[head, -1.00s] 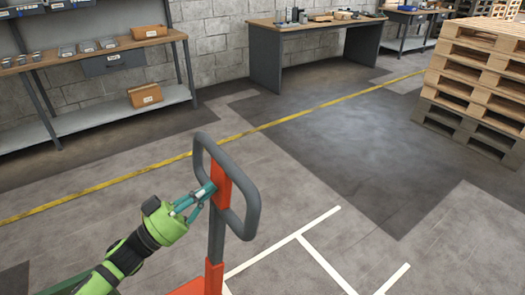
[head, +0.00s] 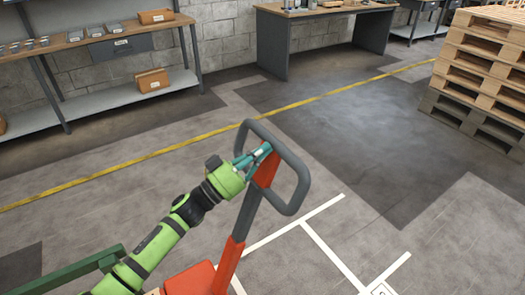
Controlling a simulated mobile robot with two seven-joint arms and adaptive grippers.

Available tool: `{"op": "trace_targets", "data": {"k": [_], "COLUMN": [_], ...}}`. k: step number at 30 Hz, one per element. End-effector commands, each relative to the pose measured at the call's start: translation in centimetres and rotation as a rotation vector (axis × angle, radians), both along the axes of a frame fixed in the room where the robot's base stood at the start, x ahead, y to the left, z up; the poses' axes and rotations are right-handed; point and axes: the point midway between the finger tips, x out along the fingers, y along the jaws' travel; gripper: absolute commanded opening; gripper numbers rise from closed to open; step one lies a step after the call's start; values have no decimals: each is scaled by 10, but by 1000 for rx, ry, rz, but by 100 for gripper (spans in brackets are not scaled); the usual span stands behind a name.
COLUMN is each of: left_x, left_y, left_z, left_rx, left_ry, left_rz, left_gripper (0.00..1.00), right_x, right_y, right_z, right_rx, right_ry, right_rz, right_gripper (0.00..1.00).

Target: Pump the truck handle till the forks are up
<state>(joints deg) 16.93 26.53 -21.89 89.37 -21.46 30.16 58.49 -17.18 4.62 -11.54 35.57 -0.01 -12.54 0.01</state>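The truck handle (head: 297,184) is a dark grey loop with a red-orange centre piece on a grey and red shaft. It leans up and to the right from the red truck body (head: 190,280) at the bottom edge. My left gripper (head: 262,153) has its teal fingers at the red centre piece inside the loop and looks shut on it. The fingertips are partly hidden against the handle. The forks are not in view, so their height does not show. My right gripper is not in view.
A stack of wooden pallets (head: 485,60) stands at the right. A shelf unit (head: 130,95) and a workbench (head: 275,42) stand along the block wall. A yellow line (head: 150,157) crosses the floor. The floor right of the handle is clear, with white markings (head: 320,240).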

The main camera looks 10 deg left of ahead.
Motion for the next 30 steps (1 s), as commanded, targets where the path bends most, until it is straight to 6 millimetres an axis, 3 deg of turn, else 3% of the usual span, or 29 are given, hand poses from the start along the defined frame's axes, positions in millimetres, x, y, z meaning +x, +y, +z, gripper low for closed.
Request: {"op": "trace_targets", "data": {"k": [14, 24, 30], "left_x": [5, 64, 88], "left_y": [-6, -64, -88], "left_z": [-6, -41, -59], "left_rx": [6, 102, 154], "left_ry": [10, 111, 157], "left_rz": [-1, -2, -1], "left_gripper": [0, 0, 0], "right_x": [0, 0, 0], "right_y": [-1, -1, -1], "right_z": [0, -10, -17], "right_rx": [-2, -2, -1], "right_ry": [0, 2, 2], "right_rz": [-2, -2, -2], "right_gripper": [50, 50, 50]}}
